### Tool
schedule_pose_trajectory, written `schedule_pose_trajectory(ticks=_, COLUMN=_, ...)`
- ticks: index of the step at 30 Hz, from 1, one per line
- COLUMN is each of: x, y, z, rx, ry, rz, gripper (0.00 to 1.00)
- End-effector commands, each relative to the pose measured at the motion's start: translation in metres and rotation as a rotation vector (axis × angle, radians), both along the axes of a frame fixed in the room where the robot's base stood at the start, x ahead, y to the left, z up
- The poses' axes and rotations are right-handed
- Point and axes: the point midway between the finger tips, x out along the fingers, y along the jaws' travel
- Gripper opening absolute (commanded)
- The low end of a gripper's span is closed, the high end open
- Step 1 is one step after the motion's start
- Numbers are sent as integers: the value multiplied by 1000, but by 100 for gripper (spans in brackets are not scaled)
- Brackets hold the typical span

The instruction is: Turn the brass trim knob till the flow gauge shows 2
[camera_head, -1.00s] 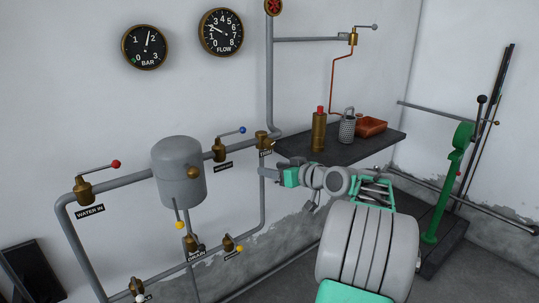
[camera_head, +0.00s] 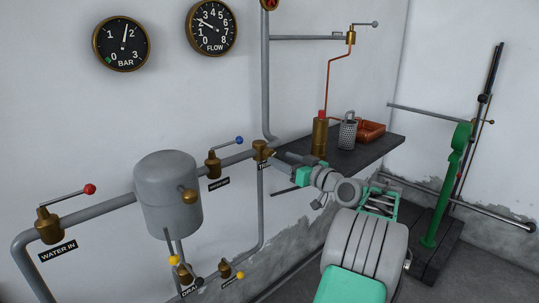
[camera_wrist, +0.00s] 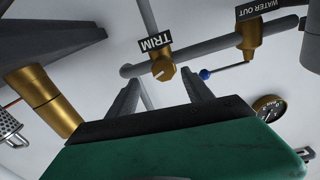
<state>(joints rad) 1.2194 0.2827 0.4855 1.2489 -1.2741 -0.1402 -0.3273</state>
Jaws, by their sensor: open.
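The brass trim knob (camera_head: 262,151) sits on the grey pipe above its TRIM label. In the wrist view the knob (camera_wrist: 163,70) shows end-on, with a pale line across its face. My gripper (camera_wrist: 160,82) is open, one finger to each side of the knob in that view. How deep the fingers reach around it, and whether they touch it, I cannot tell. In the head view my gripper (camera_head: 277,158) is just right of the knob. The flow gauge (camera_head: 212,28) is high on the wall; its needle points up-left, near 2.
The BAR gauge (camera_head: 122,44) hangs left of the flow gauge. A blue-tipped lever valve (camera_head: 213,163) is left of the knob on the same pipe. A dark shelf (camera_head: 375,153) with a brass cylinder (camera_head: 319,137) and a grater-like can (camera_head: 347,133) stands to the right.

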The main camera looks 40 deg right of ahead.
Motion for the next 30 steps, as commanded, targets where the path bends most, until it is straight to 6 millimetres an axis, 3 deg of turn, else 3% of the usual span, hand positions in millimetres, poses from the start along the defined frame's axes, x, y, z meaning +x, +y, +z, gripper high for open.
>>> schedule_pose_trajectory(ticks=3, x=28, y=6, z=-1, rx=1, ry=1, rz=12, gripper=59)
schedule_pose_trajectory(ticks=7, x=47, y=6, z=-1, rx=1, ry=0, rz=10, gripper=59)
schedule_pose_trajectory(ticks=17, x=54, y=4, z=0, rx=1, ry=1, rz=5, gripper=59)
schedule_pose_trajectory(ticks=30, x=53, y=4, z=0, rx=1, ry=1, rz=4, gripper=23)
